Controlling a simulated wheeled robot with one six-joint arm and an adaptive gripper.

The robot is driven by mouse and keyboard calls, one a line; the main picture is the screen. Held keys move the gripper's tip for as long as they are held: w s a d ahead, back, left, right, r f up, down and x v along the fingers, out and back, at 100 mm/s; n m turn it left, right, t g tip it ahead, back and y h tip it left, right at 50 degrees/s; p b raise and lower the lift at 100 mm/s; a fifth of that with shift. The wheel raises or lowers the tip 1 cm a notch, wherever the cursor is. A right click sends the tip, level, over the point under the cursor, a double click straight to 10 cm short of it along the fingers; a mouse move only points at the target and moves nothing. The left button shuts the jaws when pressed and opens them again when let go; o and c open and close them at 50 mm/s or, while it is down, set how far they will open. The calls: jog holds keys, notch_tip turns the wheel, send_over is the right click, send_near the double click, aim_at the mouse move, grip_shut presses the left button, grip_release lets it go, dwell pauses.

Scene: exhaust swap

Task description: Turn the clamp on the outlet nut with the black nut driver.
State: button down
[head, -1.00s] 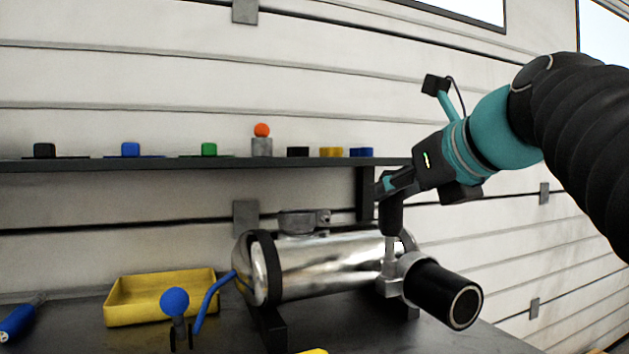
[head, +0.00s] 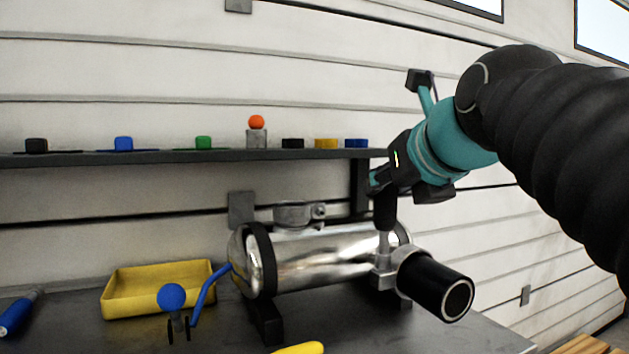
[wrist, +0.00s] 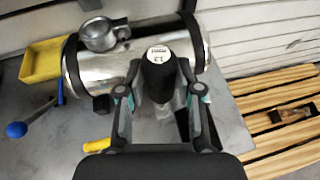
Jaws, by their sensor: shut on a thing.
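My gripper (head: 381,187) is shut on the black nut driver (head: 385,213), which stands about upright with its pale shaft pointing down. The driver's labelled handle top also shows between the fingers in the wrist view (wrist: 158,72). The shaft's lower end meets the grey clamp (head: 402,272) around the outlet, beside the black outlet pipe (head: 438,287). I cannot tell whether the driver's socket is fully over the nut, which is hidden. The shiny silver canister (head: 325,258) lies on its side on dark supports. In the wrist view my gripper hides most of the outlet.
Another grey clamp (head: 293,214) sits on top of the canister. A yellow tray (head: 150,302) and a blue ball-topped lever (head: 171,297) are at the left. A shelf (head: 75,159) with small coloured blocks runs behind. A wooden pallet (wrist: 262,117) lies at the right.

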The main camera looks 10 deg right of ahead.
jog(key=shift+d+n+y, duration=0.15)
jog(key=shift+n+y, duration=0.75)
jog(key=shift+y, duration=0.1)
jog(key=shift+r, duration=0.2)
dwell(0.7)
jog(key=shift+r, duration=0.9)
jog(key=shift+r, duration=1.15)
